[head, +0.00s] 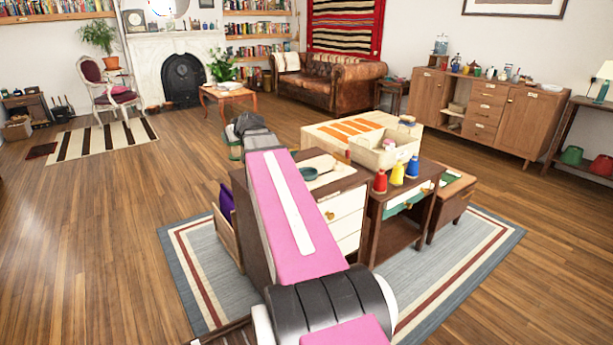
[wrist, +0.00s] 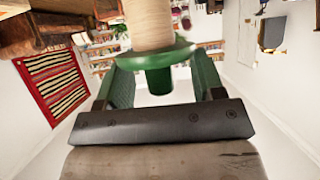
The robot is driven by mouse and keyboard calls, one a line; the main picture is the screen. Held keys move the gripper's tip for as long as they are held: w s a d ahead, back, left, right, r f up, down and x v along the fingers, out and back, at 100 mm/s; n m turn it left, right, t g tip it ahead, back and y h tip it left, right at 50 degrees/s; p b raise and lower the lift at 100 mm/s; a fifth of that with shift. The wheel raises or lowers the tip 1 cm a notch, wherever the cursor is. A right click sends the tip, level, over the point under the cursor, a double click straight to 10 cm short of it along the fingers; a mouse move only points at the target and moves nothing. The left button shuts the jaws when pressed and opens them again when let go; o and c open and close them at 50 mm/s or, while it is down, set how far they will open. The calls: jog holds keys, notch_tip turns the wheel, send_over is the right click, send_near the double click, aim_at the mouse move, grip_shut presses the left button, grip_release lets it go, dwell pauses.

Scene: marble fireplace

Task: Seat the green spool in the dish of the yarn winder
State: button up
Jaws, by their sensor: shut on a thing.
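My gripper (head: 238,140) is out in the air beyond the dark brown cabinet (head: 257,228), left of its top. In the wrist view my gripper (wrist: 160,80) is shut on the green spool (wrist: 157,55). The spool has a wide green flange, a green stub and a cream body that runs out of the top of the view. In the head view the spool (head: 235,153) is small and partly hidden by my arm. The yarn winder's dish looks like the small dark green dish (head: 308,173) on the cabinet top, beside a pale wooden part (head: 321,163).
Red (head: 380,182), yellow (head: 397,174) and blue (head: 412,167) cones stand on the small table to the right. A cream box (head: 383,153) stands behind them. A purple item (head: 226,202) sits at the cabinet's left side.

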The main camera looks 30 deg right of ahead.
jog(key=s+d+r+n+g+y, duration=0.15)
jog(key=s+d+n+y, duration=0.25)
jog(key=s+d, duration=0.65)
jog(key=s+d+r+n+g+y, duration=0.1)
jog(key=s+d+n+g+y, duration=0.3)
jog(key=s+d, duration=0.65)
jog(key=shift+n+t, duration=0.4)
jog(key=shift+t, duration=0.15)
jog(key=shift+w+d+f, duration=0.45)
jog(key=shift+w+f, duration=1.05)
jog(key=shift+f, duration=0.25)
jog(key=shift+w+d+f, duration=0.5)
jog(key=shift+w+f, duration=1)
jog(key=shift+f, duration=0.3)
jog(key=shift+w+d+f, duration=0.45)
jog(key=shift+w+f, duration=1.05)
jog(key=shift+f, duration=0.25)
jog(key=shift+f, duration=0.1)
jog(key=o, duration=1)
jog(key=shift+c, duration=0.2)
